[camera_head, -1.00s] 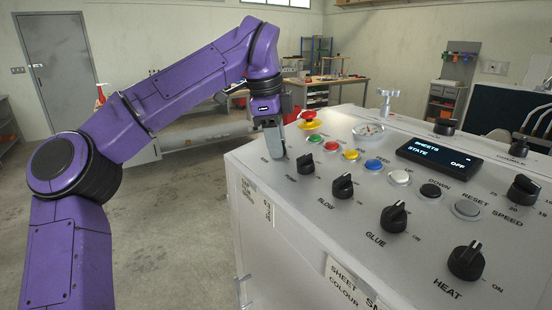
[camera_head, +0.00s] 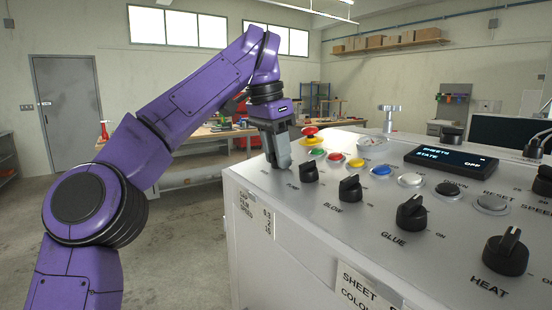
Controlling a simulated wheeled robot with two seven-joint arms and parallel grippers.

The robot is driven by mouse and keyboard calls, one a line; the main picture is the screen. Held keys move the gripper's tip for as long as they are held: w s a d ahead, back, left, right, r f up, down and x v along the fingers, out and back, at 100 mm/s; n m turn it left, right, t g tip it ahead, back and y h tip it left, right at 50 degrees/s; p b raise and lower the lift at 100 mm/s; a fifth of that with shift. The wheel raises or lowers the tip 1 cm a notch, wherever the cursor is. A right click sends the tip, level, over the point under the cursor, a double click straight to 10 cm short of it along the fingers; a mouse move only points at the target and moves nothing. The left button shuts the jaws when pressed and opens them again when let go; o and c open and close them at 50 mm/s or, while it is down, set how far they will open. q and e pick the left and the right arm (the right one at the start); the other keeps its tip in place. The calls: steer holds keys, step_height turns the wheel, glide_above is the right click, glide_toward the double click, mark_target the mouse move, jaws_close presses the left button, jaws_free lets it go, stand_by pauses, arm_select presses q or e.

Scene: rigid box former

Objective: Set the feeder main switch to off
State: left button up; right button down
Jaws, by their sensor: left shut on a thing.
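My left gripper (camera_head: 280,163) is shut at the left end of the panel's row of black knobs. Its fingers point down onto the panel top and hide the switch between them, taken here as the feeder main switch. The switch's pointer direction cannot be seen. A small label beside the fingers is too small to read. The display (camera_head: 451,158) on the panel reads SHEETS STATE OFF. My right gripper is not in view.
The pump knob (camera_head: 309,172) is just right of my fingers, then the blow knob (camera_head: 350,189), glue knob (camera_head: 411,213) and heat knob (camera_head: 506,253). Behind are coloured buttons, a red emergency stop (camera_head: 310,131) and a gauge (camera_head: 373,143). Open floor lies left of the cabinet.

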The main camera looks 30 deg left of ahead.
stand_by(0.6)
arm_select(q)
steer(key=o, duration=1)
steer(key=shift+w, duration=0.1)
steer(key=shift+o, duration=0.2)
steer(key=d+p+v, duration=0.1)
steer(key=p+v, duration=0.5)
steer(key=v, duration=0.4)
steer(key=shift+a+r+p, duration=0.3)
steer(key=shift+a, duration=0.15)
steer(key=shift+f, duration=0.1)
